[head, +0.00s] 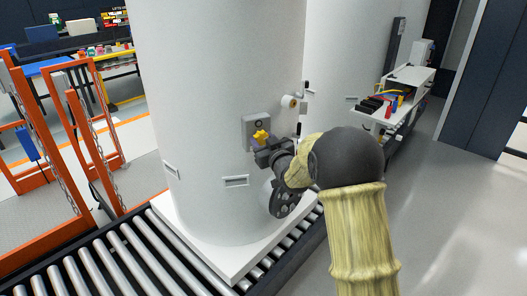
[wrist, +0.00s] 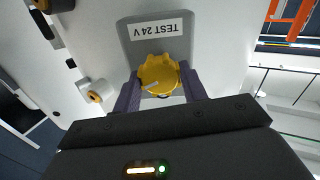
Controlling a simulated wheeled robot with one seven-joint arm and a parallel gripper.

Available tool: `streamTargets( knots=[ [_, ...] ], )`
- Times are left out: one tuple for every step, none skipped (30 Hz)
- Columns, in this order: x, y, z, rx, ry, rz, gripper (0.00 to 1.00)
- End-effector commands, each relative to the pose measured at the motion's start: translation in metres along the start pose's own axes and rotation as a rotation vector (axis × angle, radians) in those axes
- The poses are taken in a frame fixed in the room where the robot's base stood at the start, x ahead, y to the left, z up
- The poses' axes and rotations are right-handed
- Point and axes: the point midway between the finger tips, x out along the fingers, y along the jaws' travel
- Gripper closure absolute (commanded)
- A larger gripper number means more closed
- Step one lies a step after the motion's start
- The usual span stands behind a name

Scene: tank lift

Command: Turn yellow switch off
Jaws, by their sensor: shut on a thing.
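The yellow switch (head: 262,136) is a lobed rotary knob on a grey box (head: 249,127) fixed to the side of a large white tank (head: 215,80). In the wrist view the knob (wrist: 158,74) shows a pale pointer mark toward its lower left. The grey plate (wrist: 183,46) above it carries a label reading "TEST 24 V". My gripper (wrist: 160,92) has its two purple fingers on either side of the knob and is shut on it. In the head view my gripper (head: 262,146) is at the knob, with part of the knob hidden.
The tank stands on a white base (head: 215,262) over a roller conveyor (head: 120,262). A small cylindrical fitting (head: 290,101) sticks out of the tank above right of the switch. Orange frames (head: 75,150) stand at left, and a white bench (head: 405,95) at right. The right floor is clear.

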Motion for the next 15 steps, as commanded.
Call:
streamTargets(
  knots=[
    [-0.0001,-0.001,0.0067,-0.045,0.005,0.0,0.81],
    [0.0,-0.0011,0.0071,-0.073,0.004,0.0,0.81],
    [-0.0001,-0.0011,0.0069,-0.111,0.005,0.0,0.81],
    [-0.0002,-0.001,0.0068,-0.139,0.004,0.001,0.81],
    [-0.0002,-0.001,0.0069,-0.168,0.004,0.001,0.81],
    [-0.0002,-0.001,0.0071,-0.206,0.004,0.001,0.81],
    [-0.0002,-0.001,0.007,-0.235,0.004,0.001,0.81],
    [-0.0002,-0.0012,0.0065,-0.263,0.005,0.001,0.81],
    [-0.0001,-0.0014,0.0067,-0.302,0.004,0.001,0.81],
    [-0.0001,-0.0015,0.0069,-0.33,0.004,0.001,0.81],
    [-0.0001,-0.0016,0.0066,-0.358,0.004,0.001,0.81],
    [-0.0002,-0.0017,0.0066,-0.396,0.004,0.001,0.81],
    [-0.0002,-0.0016,0.0067,-0.425,0.004,0.001,0.81],
    [-0.0001,-0.0016,0.0067,-0.454,0.004,0.001,0.81],
    [-0.0002,-0.0013,0.0066,-0.492,0.003,0.001,0.81]
  ],
)
